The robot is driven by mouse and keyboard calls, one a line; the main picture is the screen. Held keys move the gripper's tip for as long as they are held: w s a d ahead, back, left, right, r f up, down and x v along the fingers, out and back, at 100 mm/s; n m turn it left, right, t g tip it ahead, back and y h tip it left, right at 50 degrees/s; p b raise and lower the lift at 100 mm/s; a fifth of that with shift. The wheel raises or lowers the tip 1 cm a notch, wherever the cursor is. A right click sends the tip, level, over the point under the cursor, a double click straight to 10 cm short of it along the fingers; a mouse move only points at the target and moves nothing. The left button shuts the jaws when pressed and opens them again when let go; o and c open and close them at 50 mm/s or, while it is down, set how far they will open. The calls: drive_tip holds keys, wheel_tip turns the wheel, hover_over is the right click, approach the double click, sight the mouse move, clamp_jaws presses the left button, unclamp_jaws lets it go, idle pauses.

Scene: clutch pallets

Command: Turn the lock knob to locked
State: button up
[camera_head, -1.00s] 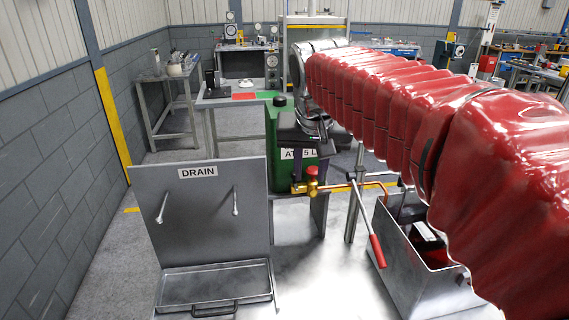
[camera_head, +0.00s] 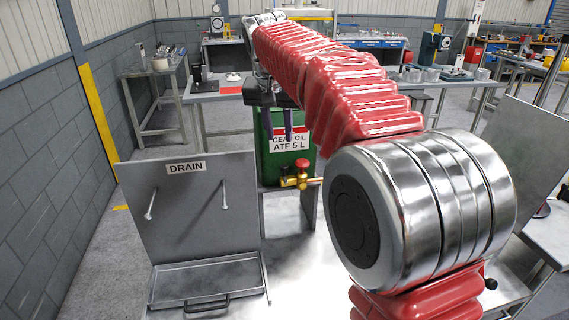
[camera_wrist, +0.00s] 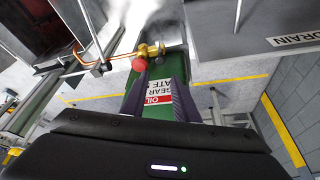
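A round red knob (camera_head: 302,164) sits on a brass valve fitting (camera_head: 296,181) in front of the green oil can (camera_head: 275,150). I cannot tell whether it is the lock knob, and no locked mark is readable. In the wrist view the red knob (camera_wrist: 139,64) and brass fitting (camera_wrist: 150,49) lie just beyond the left fingertip. My gripper (camera_head: 279,138) is above and behind the knob in the head view, in front of the can. Its two dark fingers are apart in the wrist view (camera_wrist: 160,82), with the can's label showing between them. It holds nothing.
A grey DRAIN panel (camera_head: 188,205) with two pegs and a tray (camera_head: 205,281) stands at left. A copper pipe (camera_wrist: 89,45) runs from the fitting. My arm hides the right of the bench. A workbench (camera_head: 215,93) stands behind the can.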

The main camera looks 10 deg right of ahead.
sight(284, 166)
drive_tip(key=shift+f, duration=0.1)
drive_tip(key=x, duration=1.3)
drive_tip(key=shift+w+f, duration=0.2)
drive_tip(key=shift+f, duration=0.05)
drive_tip(key=shift+c, duration=0.6)
clamp_jaws()
